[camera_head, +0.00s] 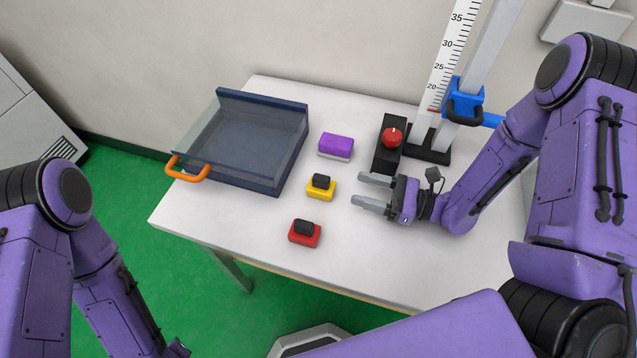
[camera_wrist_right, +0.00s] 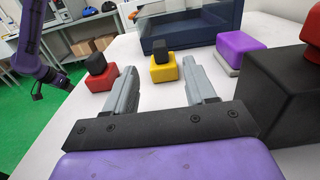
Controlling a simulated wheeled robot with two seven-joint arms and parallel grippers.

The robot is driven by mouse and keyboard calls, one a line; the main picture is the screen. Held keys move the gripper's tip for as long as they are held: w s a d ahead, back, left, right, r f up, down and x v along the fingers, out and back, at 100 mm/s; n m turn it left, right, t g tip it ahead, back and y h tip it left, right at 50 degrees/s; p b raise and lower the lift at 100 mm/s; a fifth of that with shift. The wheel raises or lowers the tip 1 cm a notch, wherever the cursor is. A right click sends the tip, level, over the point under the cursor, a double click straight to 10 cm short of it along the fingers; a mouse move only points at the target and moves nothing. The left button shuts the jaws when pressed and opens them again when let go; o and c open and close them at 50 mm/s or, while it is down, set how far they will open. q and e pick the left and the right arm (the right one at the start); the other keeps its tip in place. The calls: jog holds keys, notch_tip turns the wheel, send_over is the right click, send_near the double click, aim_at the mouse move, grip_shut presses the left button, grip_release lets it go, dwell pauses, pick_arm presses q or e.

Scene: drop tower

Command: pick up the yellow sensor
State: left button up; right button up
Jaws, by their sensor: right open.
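The yellow sensor (camera_head: 320,190), a yellow block with a black top, stands on the white table in the head view. It also shows in the right wrist view (camera_wrist_right: 164,73), ahead of and between the two fingers. My right gripper (camera_head: 366,190) is open and empty, just to the right of the sensor and apart from it. My left arm shows at the lower left of the head view, but its gripper jaws cannot be made out there.
A red sensor (camera_head: 304,235) stands nearer the front edge. A purple block (camera_head: 336,145) on a pale base lies behind. A blue tray (camera_head: 285,165) with an orange handle (camera_head: 188,172) is at the left. A black box with a red button (camera_head: 392,137) and a scaled tower (camera_head: 452,60) stand at the back right.

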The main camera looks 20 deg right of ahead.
aim_at(330, 182)
jog(key=p+x, duration=0.1)
jog(key=x, duration=0.4)
jog(key=p+x, duration=0.1)
jog(key=x, duration=0.4)
jog(key=shift+w+a+f, duration=0.2)
jog(key=shift+w+a, duration=0.05)
jog(key=shift+a, duration=0.05)
grip_shut()
